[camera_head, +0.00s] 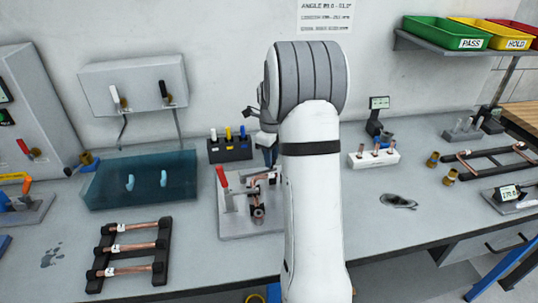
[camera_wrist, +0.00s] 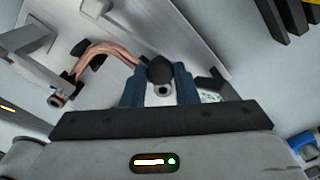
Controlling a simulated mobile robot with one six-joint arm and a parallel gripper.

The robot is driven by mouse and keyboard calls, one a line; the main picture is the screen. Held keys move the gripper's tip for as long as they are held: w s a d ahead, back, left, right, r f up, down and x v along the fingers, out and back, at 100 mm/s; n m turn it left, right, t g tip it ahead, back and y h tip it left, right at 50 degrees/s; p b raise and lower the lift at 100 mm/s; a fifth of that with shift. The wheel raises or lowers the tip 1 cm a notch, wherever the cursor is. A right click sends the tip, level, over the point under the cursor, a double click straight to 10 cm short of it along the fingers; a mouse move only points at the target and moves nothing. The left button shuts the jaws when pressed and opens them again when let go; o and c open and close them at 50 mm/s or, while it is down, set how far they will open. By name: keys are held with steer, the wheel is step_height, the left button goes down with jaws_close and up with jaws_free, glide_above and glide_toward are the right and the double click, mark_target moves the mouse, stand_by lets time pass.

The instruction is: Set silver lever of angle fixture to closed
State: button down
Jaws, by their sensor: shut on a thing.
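The angle fixture (camera_head: 238,226) stands on the bench, with an upright red-handled lever (camera_head: 222,177) at its left and a copper tube (camera_head: 259,214) in its middle. In the wrist view the bent copper tube (camera_wrist: 100,52) shows left of my gripper, over the pale metal of the fixture (camera_wrist: 205,32). My gripper (camera_wrist: 160,90), with blue fingers, is shut around a dark rounded knob with a metal end (camera_wrist: 161,70), which looks like the end of the silver lever. In the head view my arm hides the fixture's right side, and the lever's angle cannot be told.
A blue translucent tank (camera_head: 140,182) and a rack of copper tubes (camera_head: 101,263) are to the left. A dark block with coloured handles (camera_head: 230,150) stands behind the fixture. A white tube holder (camera_head: 374,159) is to the right.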

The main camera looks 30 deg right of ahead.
steer(key=shift+s+a+m, duration=0.4)
steer(key=shift+s+m, duration=0.3)
steer(key=shift+s, duration=0.15)
steer(key=c, duration=1.1)
jaws_free()
steer(key=shift+c, duration=0.2)
steer(key=shift+r, duration=0.35)
step_height(320, 180, up, 7)
steer(key=b, duration=0.1)
